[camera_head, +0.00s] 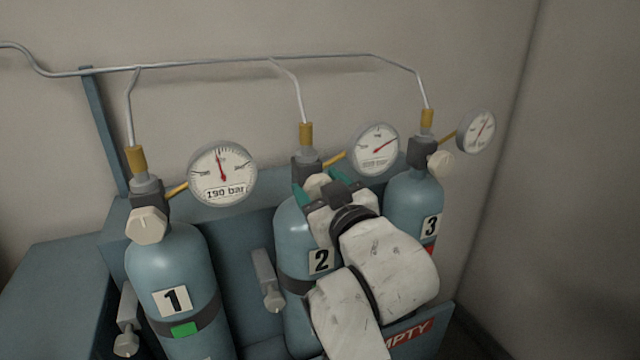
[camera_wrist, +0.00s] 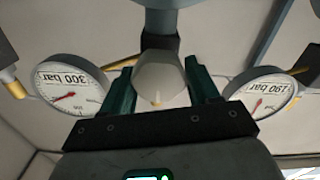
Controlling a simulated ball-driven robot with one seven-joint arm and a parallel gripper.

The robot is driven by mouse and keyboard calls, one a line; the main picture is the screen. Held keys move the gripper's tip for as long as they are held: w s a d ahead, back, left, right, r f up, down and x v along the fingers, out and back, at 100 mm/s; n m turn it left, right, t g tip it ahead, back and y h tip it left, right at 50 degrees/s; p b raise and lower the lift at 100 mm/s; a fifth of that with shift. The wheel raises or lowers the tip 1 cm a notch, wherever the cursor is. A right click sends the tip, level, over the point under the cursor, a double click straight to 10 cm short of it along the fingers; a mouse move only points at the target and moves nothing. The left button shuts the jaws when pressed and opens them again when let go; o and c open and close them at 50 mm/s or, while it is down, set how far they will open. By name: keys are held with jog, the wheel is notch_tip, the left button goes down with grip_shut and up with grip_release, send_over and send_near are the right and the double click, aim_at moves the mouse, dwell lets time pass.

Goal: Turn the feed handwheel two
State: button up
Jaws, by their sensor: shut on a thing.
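Blue cylinder 2 (camera_head: 295,235) stands in the middle of the rack, with a white number plate. Its feed handwheel (camera_head: 317,184) is a pale knob on the dark valve block, partly hidden by my gripper (camera_head: 322,186). In the wrist view the handwheel (camera_wrist: 160,76) sits between the two teal fingers of my gripper (camera_wrist: 161,82), with a small light mark on its front edge. My gripper is shut on the handwheel. My white arm hides the lower right of cylinder 2.
Cylinder 1 (camera_head: 165,262) has a green tag and stands left, its gauge (camera_head: 222,174) marked 190 bar. Cylinder 3 (camera_head: 408,203) stands right, close to my arm. The middle gauge (camera_head: 375,149) and right gauge (camera_head: 476,131) project nearby. A thin pipe (camera_head: 220,65) runs overhead.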

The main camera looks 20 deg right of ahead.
jog(key=shift+n, duration=0.4)
jog(key=o, duration=1)
jog(key=shift+c, duration=0.2)
jog(key=shift+s, duration=0.1)
jog(key=s+b, duration=0.1)
jog(key=s, duration=0.9)
jog(key=shift+s+b, duration=0.3)
